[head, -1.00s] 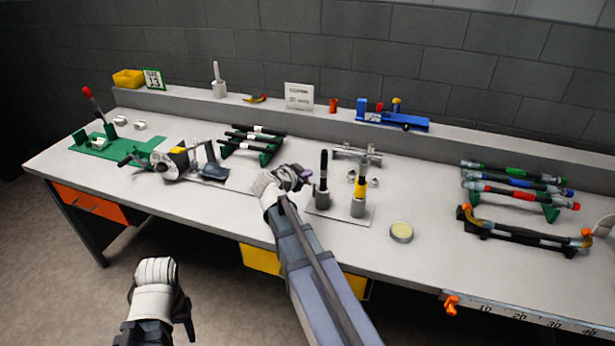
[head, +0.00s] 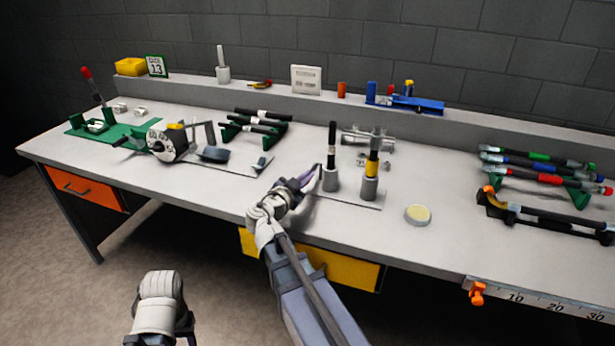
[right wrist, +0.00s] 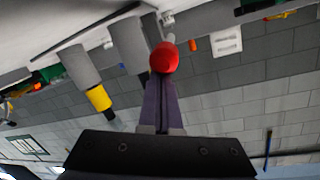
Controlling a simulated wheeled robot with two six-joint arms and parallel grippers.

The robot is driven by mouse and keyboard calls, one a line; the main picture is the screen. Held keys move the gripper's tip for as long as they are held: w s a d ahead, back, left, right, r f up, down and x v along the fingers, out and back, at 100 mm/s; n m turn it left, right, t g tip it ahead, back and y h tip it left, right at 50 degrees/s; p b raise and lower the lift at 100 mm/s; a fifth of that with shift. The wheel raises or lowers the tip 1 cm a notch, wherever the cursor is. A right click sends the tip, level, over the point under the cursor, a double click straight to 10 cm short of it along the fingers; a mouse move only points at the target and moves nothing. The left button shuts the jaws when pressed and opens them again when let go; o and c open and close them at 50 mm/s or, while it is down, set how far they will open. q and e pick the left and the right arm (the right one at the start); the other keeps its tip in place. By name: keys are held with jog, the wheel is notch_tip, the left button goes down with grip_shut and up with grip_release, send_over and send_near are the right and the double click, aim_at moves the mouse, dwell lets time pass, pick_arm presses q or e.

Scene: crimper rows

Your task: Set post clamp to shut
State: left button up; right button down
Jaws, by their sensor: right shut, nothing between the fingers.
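Two upright posts in grey cylinders stand on a thin plate (head: 345,198). One has a black post (head: 332,140), the other a yellow band (head: 372,166), which also shows in the right wrist view (right wrist: 98,98). The head view does not show this knob. My right gripper (head: 306,178) is shut and empty, left of the black post. My left gripper (head: 165,310) is low, before the bench, fingers mostly hidden.
A round dial device (head: 168,143) and a green press with a red-knobbed lever (head: 87,74) stand left. Racks of dark bars (head: 545,172) fill the right. A small round tin (head: 418,214) lies right of the posts. Clear bench lies along the front middle.

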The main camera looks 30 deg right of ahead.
jog(key=shift+s+a+f, duration=0.1)
jog(key=shift+a+f, duration=0.05)
jog(key=shift+f, duration=0.25)
dwell(0.3)
jog(key=shift+s+r, duration=0.1)
jog(key=shift+r, duration=0.4)
notch_tip(320, 180, up, 4)
jog(key=s+d+p, duration=0.1)
jog(key=d+p, duration=0.1)
jog(key=p, duration=0.2)
jog(key=s+a+f+b, duration=0.1)
jog(key=a, duration=0.1)
jog(key=s+a+f+b, duration=0.1)
jog(key=s+a, duration=0.1)
jog(key=a, duration=0.1)
jog(key=s+a+f+b, duration=0.1)
jog(key=a, duration=0.1)
jog(key=shift+s+a+f, duration=0.15)
jog(key=shift+s+a, duration=0.15)
jog(key=shift+s, duration=0.05)
jog(key=shift+s+a, duration=0.3)
jog(key=shift+a, duration=0.2)
jog(key=shift+f, duration=0.1)
